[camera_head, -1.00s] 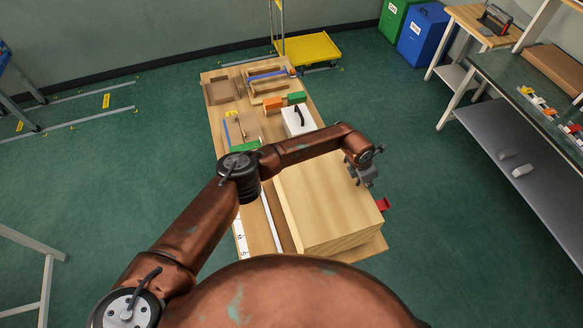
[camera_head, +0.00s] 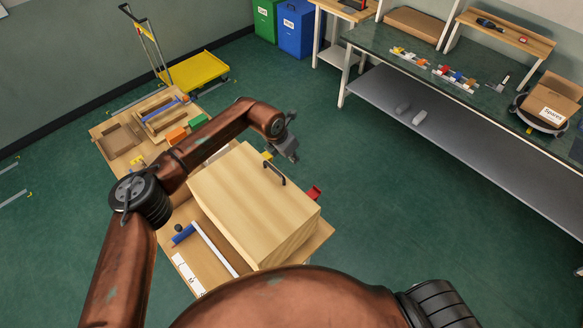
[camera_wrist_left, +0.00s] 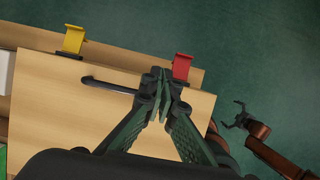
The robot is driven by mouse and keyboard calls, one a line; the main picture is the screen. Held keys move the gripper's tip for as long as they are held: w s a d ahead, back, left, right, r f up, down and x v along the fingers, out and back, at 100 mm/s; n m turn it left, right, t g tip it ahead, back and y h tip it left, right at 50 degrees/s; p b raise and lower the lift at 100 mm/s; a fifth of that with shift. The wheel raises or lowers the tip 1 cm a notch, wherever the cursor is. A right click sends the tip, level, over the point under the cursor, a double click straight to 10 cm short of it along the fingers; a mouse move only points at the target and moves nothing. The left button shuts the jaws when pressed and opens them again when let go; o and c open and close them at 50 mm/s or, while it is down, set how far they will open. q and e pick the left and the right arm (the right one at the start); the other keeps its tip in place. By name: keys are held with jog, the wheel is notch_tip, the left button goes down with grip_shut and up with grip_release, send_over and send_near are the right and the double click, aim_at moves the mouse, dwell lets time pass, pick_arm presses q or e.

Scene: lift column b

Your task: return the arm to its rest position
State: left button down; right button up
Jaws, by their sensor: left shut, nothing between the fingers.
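My left arm crosses the head view from the left, over a wooden workboard. Its gripper (camera_head: 288,150) is shut and empty, above and just beyond the far right corner of a pale wooden box (camera_head: 240,195). In the left wrist view the closed fingertips (camera_wrist_left: 164,80) appear near the black handle (camera_wrist_left: 108,85) on the box; I cannot tell the height between them. The handle also shows in the head view (camera_head: 275,173). A second copper arm shows at the right of the left wrist view, and its gripper (camera_wrist_left: 238,116) has its fingers apart over the floor.
A red bracket (camera_head: 315,192) and a yellow bracket (camera_wrist_left: 73,41) stand beside the box. A yellow trolley (camera_head: 195,70) is behind. A long bench (camera_head: 450,125) stands right; green floor between is clear.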

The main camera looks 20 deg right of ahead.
pick_arm(q)
jog(key=shift+r, duration=0.8)
